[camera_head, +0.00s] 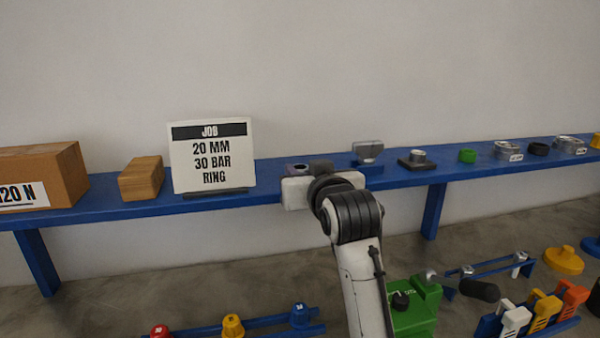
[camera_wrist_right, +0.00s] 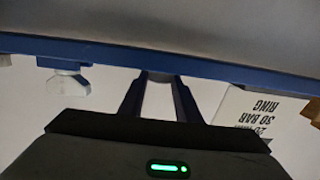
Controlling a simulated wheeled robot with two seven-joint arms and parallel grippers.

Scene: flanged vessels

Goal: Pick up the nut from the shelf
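My right arm reaches up to the blue shelf (camera_head: 235,196) in the head view, and its gripper (camera_wrist_right: 160,80) is at the shelf's front edge, right of the job sign. In the wrist view its two dark fingers stand apart. A small grey piece (camera_wrist_right: 160,75), perhaps the nut, shows between the fingertips; whether they touch it I cannot tell. In the head view a grey-blue piece with a dark top (camera_head: 299,168) shows just behind the white gripper body and may be the same thing. My left gripper is not in view.
The job sign (camera_head: 211,155) and a wooden block (camera_head: 141,179) stand left of the gripper. A grey fitting on a blue block (camera_head: 368,151), a grey ring on a dark plate (camera_head: 418,157) and a green ring (camera_head: 467,155) stand to its right. Coloured fixtures stand below.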

